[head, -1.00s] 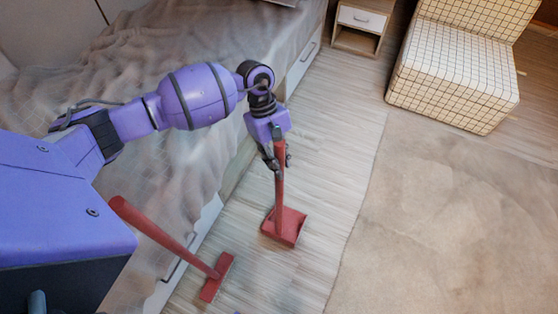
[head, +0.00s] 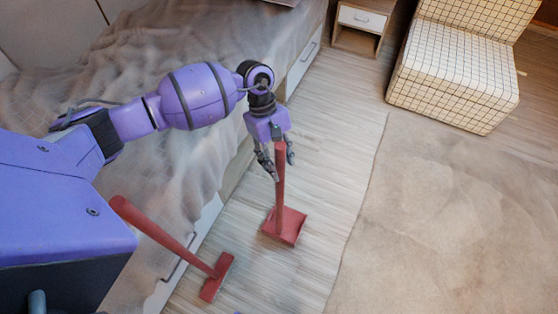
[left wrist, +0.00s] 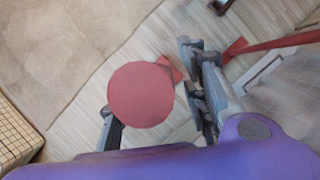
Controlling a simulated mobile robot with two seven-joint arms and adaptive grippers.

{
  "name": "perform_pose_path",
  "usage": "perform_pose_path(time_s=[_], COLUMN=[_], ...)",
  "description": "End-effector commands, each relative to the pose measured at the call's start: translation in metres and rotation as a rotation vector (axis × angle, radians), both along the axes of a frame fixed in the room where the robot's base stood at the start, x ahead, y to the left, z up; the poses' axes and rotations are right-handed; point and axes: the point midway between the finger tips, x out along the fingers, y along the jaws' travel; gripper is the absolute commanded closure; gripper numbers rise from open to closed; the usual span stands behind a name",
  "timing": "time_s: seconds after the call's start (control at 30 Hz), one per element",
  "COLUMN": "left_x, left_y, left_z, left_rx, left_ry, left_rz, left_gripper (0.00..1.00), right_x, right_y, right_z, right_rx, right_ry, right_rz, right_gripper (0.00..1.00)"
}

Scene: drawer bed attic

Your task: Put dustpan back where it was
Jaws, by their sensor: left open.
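The red dustpan (head: 286,227) stands on the wood floor beside the bed, its long handle upright. My left gripper (head: 278,170) is open around the upper part of the handle, with one finger on each side. In the left wrist view the round top of the dustpan handle (left wrist: 141,95) sits between the spread fingers and hides most of the pan below. My right gripper is not in view.
A red broom (head: 165,235) leans beside the bed (head: 130,215), left of the dustpan. A beige rug (head: 440,220) lies to the right. A checkered chair (head: 455,85) and a small nightstand (head: 358,25) stand at the back. Bare floor surrounds the dustpan.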

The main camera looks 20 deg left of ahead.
Motion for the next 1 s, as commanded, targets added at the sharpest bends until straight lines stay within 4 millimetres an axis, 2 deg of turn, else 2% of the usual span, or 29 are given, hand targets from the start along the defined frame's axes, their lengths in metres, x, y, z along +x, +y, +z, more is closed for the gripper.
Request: perform_pose_path(time_s=[0.3,0.5,0.7,1.0], left_x=[0.016,0.023,0.025,0.026], left_y=[0.023,0.034,0.038,0.038], left_z=[0.061,0.092,0.105,0.107], left_rx=[0.003,0.001,0.001,0.001], left_ry=[-0.006,-0.003,-0.002,-0.003], left_rz=[0.0,0.001,0.0,0.001], left_gripper=[0.6,0.6,0.6,0.6], right_x=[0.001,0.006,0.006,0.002], right_y=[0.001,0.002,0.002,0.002], right_z=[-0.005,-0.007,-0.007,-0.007], right_rx=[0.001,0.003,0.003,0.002], right_ry=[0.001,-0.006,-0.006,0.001], right_rz=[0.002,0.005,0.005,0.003], right_gripper=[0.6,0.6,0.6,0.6])
